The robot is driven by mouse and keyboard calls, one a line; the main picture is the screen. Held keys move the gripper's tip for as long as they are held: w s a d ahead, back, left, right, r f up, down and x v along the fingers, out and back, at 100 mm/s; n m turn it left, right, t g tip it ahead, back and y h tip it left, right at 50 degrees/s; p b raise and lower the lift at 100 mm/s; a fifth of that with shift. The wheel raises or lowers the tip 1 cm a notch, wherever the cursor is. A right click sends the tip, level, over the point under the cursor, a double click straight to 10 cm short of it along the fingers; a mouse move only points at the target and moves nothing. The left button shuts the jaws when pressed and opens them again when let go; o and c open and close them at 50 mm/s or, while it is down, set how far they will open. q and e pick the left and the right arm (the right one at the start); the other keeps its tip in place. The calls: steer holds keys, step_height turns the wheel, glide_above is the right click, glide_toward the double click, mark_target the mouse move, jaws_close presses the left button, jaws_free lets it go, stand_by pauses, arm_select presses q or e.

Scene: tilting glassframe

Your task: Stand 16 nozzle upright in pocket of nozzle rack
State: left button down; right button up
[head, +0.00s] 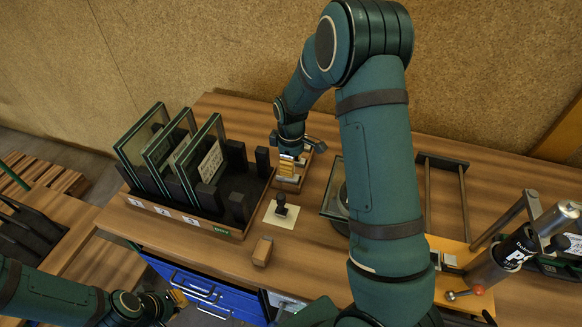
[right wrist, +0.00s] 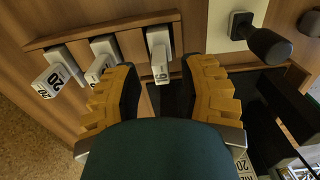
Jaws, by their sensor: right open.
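The 16 nozzle (right wrist: 160,50) is a pale block with a dark number, in the nozzle rack (right wrist: 110,27) at its right end. It seems to stand upright in its pocket. My right gripper (right wrist: 163,68) is open, with one yellow finger on each side of the nozzle and visible gaps between. In the head view my right gripper (head: 290,156) is over the rack (head: 288,186), hiding most of the nozzles. My left gripper (head: 178,299) is low at the left, away from the rack; its jaw opening is unclear.
Two other nozzles, one marked 20 (right wrist: 62,76), stand left of the 16 nozzle (right wrist: 103,58). A black knob on a pale plate (head: 281,211), a wooden block (head: 262,251) and a glass-pane rack (head: 230,232) are close by. My right arm covers the table's middle.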

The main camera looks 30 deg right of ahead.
step_height(320, 180, up, 10)
stand_by(0.3)
stand_by(0.5)
